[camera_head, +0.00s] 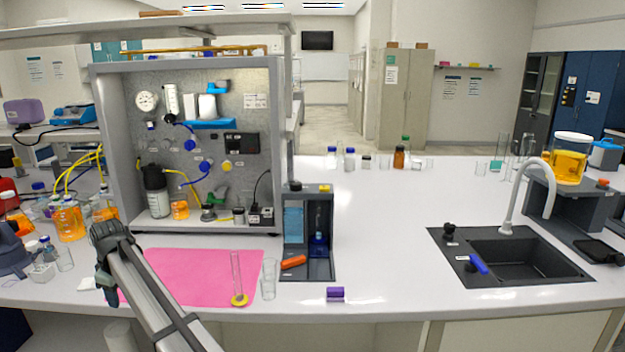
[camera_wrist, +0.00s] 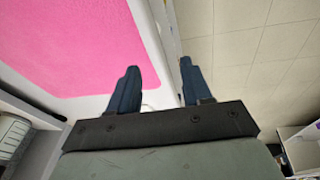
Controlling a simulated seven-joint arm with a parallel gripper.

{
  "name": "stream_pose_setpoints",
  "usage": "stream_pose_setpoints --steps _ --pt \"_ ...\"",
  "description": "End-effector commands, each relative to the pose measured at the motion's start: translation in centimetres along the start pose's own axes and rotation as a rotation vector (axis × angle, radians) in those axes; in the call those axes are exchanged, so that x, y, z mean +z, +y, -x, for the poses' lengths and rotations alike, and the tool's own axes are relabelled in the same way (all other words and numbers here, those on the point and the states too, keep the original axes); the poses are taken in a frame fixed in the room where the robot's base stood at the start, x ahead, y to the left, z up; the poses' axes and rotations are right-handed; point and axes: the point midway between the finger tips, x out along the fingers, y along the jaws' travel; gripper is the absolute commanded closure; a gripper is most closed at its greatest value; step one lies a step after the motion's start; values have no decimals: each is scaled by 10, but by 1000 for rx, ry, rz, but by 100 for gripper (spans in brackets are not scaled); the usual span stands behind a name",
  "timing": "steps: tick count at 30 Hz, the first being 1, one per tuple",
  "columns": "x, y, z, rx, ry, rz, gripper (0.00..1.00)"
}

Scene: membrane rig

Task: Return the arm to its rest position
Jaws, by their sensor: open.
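My gripper shows in the wrist view (camera_wrist: 157,75) with its two dark blue fingers apart and nothing between them. Below the fingers are the white bench edge and the tiled floor. In the head view my arm reaches in from the bottom edge to the left front of the bench. Its wrist end hangs beside the left side of the pink mat (camera_head: 190,285), and the fingertips are hard to make out there. The mat also shows at the upper left of the wrist view (camera_wrist: 65,40).
A glass cylinder with a yellow base (camera_head: 238,299) and a beaker (camera_head: 268,280) stand at the mat's right. A grey rig panel (camera_head: 215,150) rises behind. Orange bottles (camera_head: 68,222) stand left. A purple block (camera_head: 335,293) lies near the front edge. The bench is clear before the sink (camera_head: 520,260).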

Motion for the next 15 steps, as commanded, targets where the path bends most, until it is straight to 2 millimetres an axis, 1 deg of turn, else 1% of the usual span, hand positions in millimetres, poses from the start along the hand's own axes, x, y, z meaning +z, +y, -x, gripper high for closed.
stream_pose_setpoints --steps 1,3,5,7,11,14,15 --pt "-11 -18 -10 -2 8 -26 51" --pt "-21 -38 -23 -4 19 -72 51" --pt "-25 -54 -37 -8 23 -116 51" --pt "-22 -66 -54 -11 24 -167 51" --pt "-4 -75 -86 -17 11 -245 51" --pt "20 -76 -112 -23 -8 -302 51" --pt "31 -76 -124 -24 -16 -325 51"
